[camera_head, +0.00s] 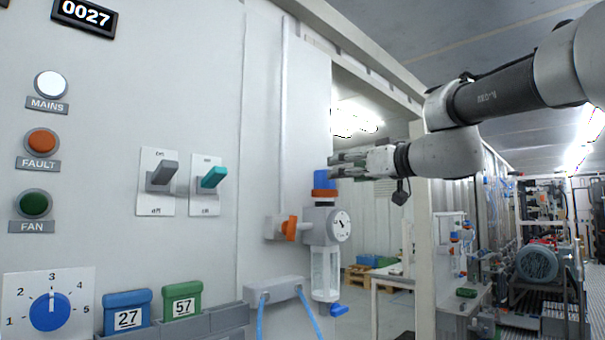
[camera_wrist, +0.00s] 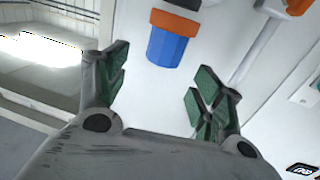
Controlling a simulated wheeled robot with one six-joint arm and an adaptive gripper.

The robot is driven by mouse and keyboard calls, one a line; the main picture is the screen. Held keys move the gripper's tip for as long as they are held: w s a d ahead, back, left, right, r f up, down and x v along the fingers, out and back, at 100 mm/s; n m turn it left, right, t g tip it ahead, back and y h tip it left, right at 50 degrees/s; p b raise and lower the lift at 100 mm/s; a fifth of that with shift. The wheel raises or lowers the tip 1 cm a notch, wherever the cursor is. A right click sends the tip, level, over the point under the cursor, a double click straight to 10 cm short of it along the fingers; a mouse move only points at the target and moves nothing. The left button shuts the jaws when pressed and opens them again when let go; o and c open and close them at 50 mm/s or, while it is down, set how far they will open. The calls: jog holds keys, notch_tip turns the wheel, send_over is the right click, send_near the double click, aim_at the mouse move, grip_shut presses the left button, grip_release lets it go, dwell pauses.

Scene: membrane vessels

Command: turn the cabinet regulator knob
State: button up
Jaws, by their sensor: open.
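The regulator knob (camera_head: 322,179) is blue, with an orange ring (camera_head: 324,193) beneath it, on top of the grey regulator with a round gauge (camera_head: 340,225). My gripper (camera_head: 336,166) is open, its green-padded fingers pointing left just right of the knob in the head view. In the wrist view the blue knob (camera_wrist: 167,48) shows upside down, ahead of the open gripper (camera_wrist: 160,72) and between the lines of its two fingers. No contact shows, and the exact gap is hard to tell.
The regulator hangs on the cabinet wall (camera_head: 262,140), with an orange valve handle (camera_head: 289,228) on its left and a clear bowl (camera_head: 326,270) below. Two switches (camera_head: 162,180) and a blue dial (camera_head: 50,312) are farther left. A pale post (camera_head: 424,250) stands right.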

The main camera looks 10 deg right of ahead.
aim_at(324, 173)
jog(key=x, duration=0.8)
jog(key=shift+s+a+f, duration=0.1)
jog(key=shift+s+a, duration=0.1)
jog(key=shift+a, duration=0.05)
jog(key=shift+c, duration=0.3)
